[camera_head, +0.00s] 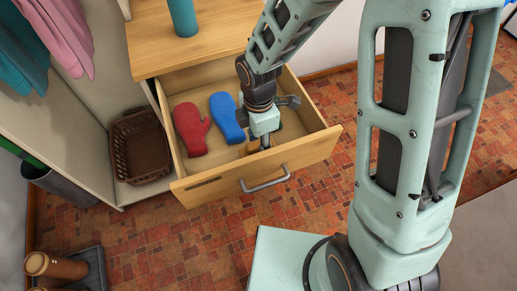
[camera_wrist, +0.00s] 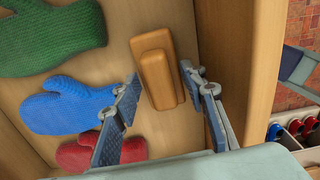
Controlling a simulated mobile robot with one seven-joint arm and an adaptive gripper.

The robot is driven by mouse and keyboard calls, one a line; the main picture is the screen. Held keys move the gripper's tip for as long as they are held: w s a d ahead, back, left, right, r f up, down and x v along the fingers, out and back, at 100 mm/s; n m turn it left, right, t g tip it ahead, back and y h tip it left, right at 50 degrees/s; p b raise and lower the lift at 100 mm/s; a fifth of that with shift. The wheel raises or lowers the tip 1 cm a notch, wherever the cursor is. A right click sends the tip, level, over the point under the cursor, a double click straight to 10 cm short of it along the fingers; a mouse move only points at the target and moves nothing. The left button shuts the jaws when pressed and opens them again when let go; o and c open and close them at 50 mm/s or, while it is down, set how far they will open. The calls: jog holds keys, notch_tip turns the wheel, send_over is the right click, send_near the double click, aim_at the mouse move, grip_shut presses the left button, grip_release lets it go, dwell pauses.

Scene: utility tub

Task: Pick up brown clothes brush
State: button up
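The brown clothes brush (camera_wrist: 156,70) lies in the open drawer, a wooden block with a raised narrower part. In the head view only a small part of the brush (camera_head: 252,147) shows beside my gripper (camera_head: 265,143); the rest is hidden. In the wrist view my gripper (camera_wrist: 161,74) is open, with one finger on each side of the brush. The fingers look apart from it, with a gap on both sides. I cannot tell exactly how high the fingertips are above the drawer floor.
The wooden drawer (camera_head: 325,142) has walls close around my gripper. A red mitten (camera_head: 191,130) and a blue mitten (camera_head: 226,117) lie left of it; a green mitten (camera_wrist: 50,38) shows in the wrist view. A brown basket (camera_head: 140,147) stands left, and a teal cup (camera_head: 183,18) on top.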

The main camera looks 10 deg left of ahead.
aim_at(258, 142)
grip_shut()
notch_tip(258, 142, up, 10)
jog(key=shift+r+p, duration=0.1)
jog(key=shift+p, duration=0.85)
